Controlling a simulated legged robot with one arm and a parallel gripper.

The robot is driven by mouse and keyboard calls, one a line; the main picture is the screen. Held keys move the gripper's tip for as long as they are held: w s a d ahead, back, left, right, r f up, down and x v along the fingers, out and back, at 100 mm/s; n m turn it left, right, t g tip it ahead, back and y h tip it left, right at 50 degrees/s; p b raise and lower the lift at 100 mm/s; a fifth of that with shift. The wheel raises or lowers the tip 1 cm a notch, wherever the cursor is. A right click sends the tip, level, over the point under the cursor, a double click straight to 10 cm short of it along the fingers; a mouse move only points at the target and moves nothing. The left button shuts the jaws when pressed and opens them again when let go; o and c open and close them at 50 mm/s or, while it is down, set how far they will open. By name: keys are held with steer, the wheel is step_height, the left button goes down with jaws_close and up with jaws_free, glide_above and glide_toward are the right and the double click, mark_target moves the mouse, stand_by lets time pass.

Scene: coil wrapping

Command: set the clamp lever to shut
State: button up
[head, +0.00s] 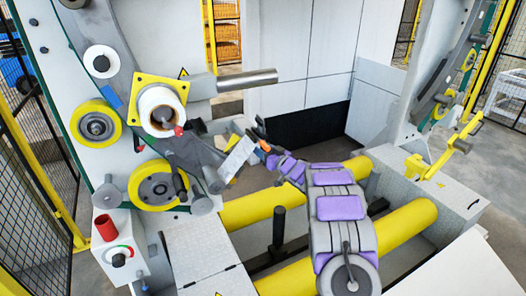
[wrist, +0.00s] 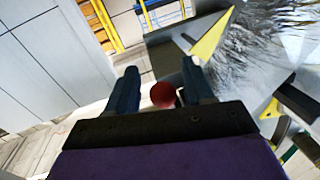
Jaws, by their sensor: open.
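A round red knob (head: 178,131), which looks like the end of the clamp lever, shows in the head view in front of the white film roll (head: 158,105). Its lever arm is hard to make out, so I cannot tell its setting. In the wrist view a red ball (wrist: 162,95) shows between my two dark fingers, near the right one; it looks like the same knob. My gripper (wrist: 160,82) is open, and the fingers do not visibly touch the ball. In the head view my gripper (head: 259,136) is small, to the right of the knob and apart from it.
Yellow rollers (head: 407,228) lie below my arm. A grey metal bar (head: 245,80) sticks out to the right above the knob. Yellow wheels (head: 157,186) sit on the ring frame at left. A control box (head: 120,250) with a red cylinder (head: 106,228) stands at lower left.

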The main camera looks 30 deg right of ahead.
steer(key=shift+w+a+r, duration=0.1)
steer(key=shift+w, duration=0.2)
jaws_close()
stand_by(0.4)
